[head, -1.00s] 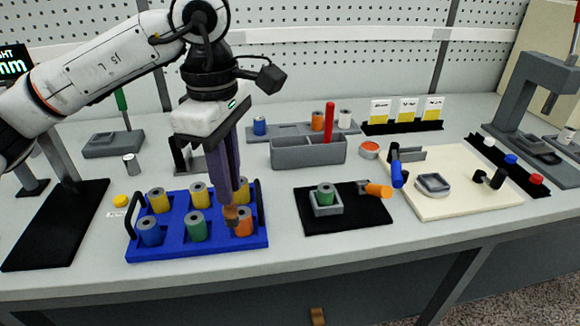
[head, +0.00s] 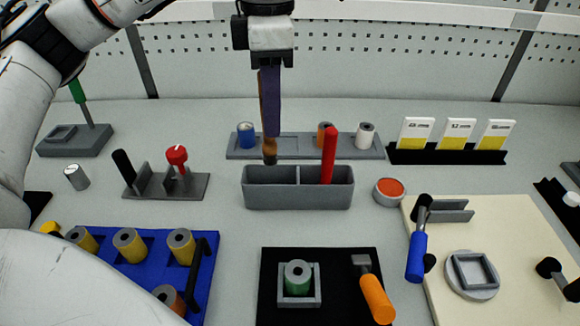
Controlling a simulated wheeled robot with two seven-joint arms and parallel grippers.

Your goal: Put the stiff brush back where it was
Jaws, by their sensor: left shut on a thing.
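My left gripper (head: 270,120) points straight down and is shut on the stiff brush (head: 269,152). The brush hangs upright with its brown end down; the fingers hide its upper part. Its lower end shows at the back rim of the left compartment of the grey two-part holder (head: 298,196). I cannot tell whether it is above the opening or slightly behind it. The left compartment looks empty. A red-handled tool (head: 329,155) stands in the right compartment. My right gripper is not in view.
Behind the holder is a grey rack with blue (head: 246,135), orange (head: 325,135) and white (head: 365,135) spools. A red-topped tin (head: 389,191) stands to its right. The blue spindle tray (head: 213,250) is at front left, partly behind my arm. A black mat (head: 340,255) lies in front.

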